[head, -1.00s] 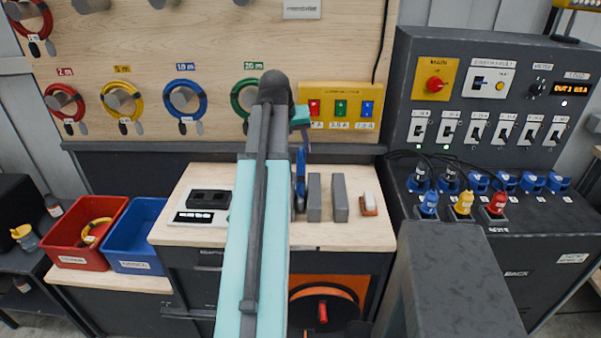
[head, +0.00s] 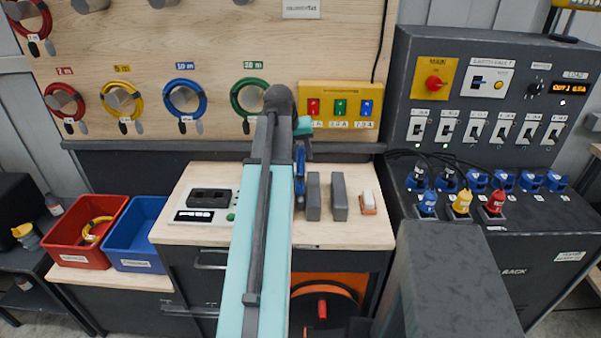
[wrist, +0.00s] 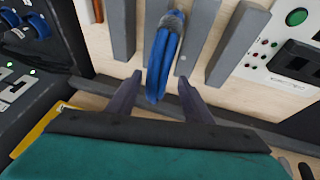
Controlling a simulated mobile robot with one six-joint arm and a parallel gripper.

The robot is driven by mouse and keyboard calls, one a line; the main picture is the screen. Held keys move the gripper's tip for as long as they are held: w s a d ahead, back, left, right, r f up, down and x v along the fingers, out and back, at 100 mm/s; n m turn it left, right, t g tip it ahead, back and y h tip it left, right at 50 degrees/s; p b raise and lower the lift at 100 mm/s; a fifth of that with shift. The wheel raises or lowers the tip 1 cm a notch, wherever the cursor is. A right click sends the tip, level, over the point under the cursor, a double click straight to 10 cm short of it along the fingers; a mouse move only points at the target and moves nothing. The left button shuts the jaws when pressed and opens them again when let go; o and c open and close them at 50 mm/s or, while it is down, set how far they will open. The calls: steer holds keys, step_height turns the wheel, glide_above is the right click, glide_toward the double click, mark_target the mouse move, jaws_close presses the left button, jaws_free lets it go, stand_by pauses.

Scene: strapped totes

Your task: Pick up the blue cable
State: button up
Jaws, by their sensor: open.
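A coiled blue cable (wrist: 158,62) stands on the wooden bench between grey upright blocks, with a grey tie around it in the wrist view. In the head view the blue cable (head: 300,185) shows as a narrow strip beside my arm. My gripper (wrist: 160,79) is open, with one dark finger on each side of the coil's near end. Whether the fingers touch the cable I cannot tell. In the head view my arm hides most of the gripper. Another blue coil (head: 203,100) hangs on the wall panel under the 10 m label.
Grey blocks (head: 339,198) stand close to the cable. A tester (head: 205,205) lies to the left on the bench. Red (head: 70,258) and blue bins (head: 125,252) stand at the left. A dark switch cabinet (head: 480,160) with plugs stands at the right.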

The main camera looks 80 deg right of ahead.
steer(key=shift+s+p+x, duration=0.25)
steer(key=shift+p+x, duration=0.5)
steer(key=shift+x, duration=0.45)
steer(key=shift+p+x, duration=0.3)
steer(key=shift+x, duration=0.9)
jaws_close()
steer(key=shift+d, duration=0.1)
